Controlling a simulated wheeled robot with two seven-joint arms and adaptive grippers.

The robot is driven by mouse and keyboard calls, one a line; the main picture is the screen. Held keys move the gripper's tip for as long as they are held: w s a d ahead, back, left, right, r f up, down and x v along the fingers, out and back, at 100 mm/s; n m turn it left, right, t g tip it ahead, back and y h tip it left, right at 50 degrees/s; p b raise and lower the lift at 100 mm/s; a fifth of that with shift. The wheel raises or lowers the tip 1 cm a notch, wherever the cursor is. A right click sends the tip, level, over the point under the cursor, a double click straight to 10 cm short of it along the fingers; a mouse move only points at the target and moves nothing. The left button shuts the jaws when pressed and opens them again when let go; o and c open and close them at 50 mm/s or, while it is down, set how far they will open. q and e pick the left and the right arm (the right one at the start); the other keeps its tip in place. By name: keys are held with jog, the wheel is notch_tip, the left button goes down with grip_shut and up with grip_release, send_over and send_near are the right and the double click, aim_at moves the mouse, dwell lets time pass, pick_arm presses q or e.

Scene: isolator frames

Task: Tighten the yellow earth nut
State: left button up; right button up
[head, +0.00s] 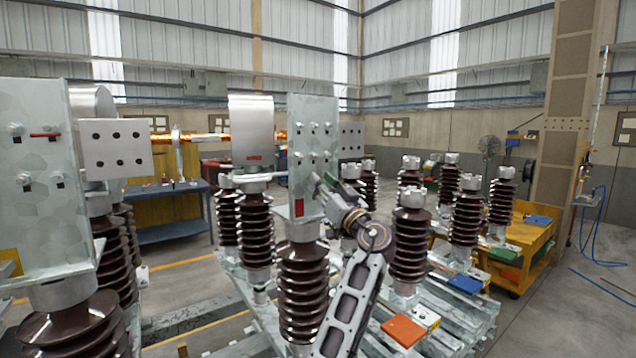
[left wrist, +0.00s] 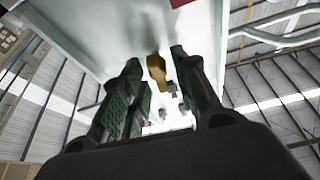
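A yellow-brown nut (left wrist: 157,70), which looks like the earth nut, shows in the left wrist view near the pale plate (left wrist: 105,35), between the lines of my two fingers. Smaller grey hardware is beyond it. My left gripper (left wrist: 160,95) is open, with its two dark green-grey fingers apart on either side of the nut; I cannot tell whether they touch it. In the head view my left gripper (head: 322,188) is at the lower right side of the galvanised plate (head: 310,130) on the middle insulator, and the nut is hidden there. My right gripper is not in view.
Brown ribbed insulators (head: 303,285) stand close under and around my arm. Another bolted plate (head: 30,170) is at the left. More insulators (head: 410,240) stand on a pallet at the right, with an orange block (head: 403,329). Open floor (head: 570,310) is at the far right.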

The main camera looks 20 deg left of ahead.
pick_arm(q)
jog(key=shift+d, duration=0.15)
jog(key=shift+c, duration=0.4)
grip_shut()
